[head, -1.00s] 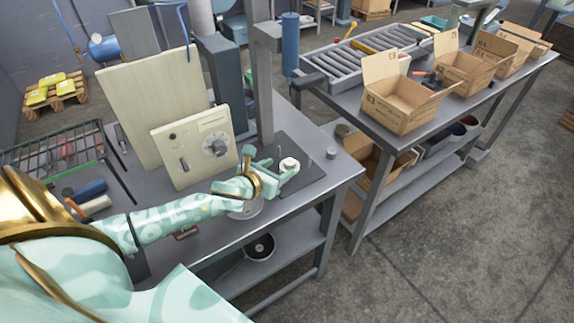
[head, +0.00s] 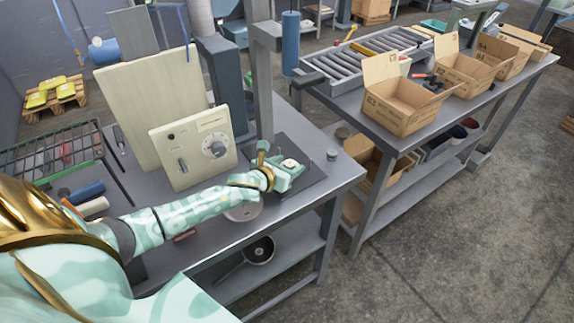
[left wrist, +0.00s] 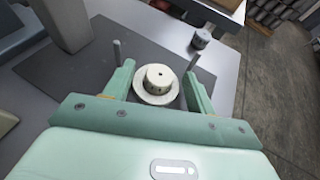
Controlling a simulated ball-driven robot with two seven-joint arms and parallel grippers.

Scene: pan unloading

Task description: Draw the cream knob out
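The cream knob (head: 290,163) is a small round piece with a wider flange, on the dark mat at the right end of the bench. In the left wrist view the knob (left wrist: 158,78) stands between the two fingers, its top facing the camera. My left gripper (head: 288,171) is open, its green fingers on either side of the knob; in the left wrist view the gripper (left wrist: 158,88) shows small gaps between the fingers and the flange. The knob's underside is hidden. My right gripper is not in view.
A small grey cylinder (head: 332,154) sits to the right. A cream panel with a dial (head: 195,147) stands behind my forearm. A round light plate (head: 243,213) lies under the wrist.

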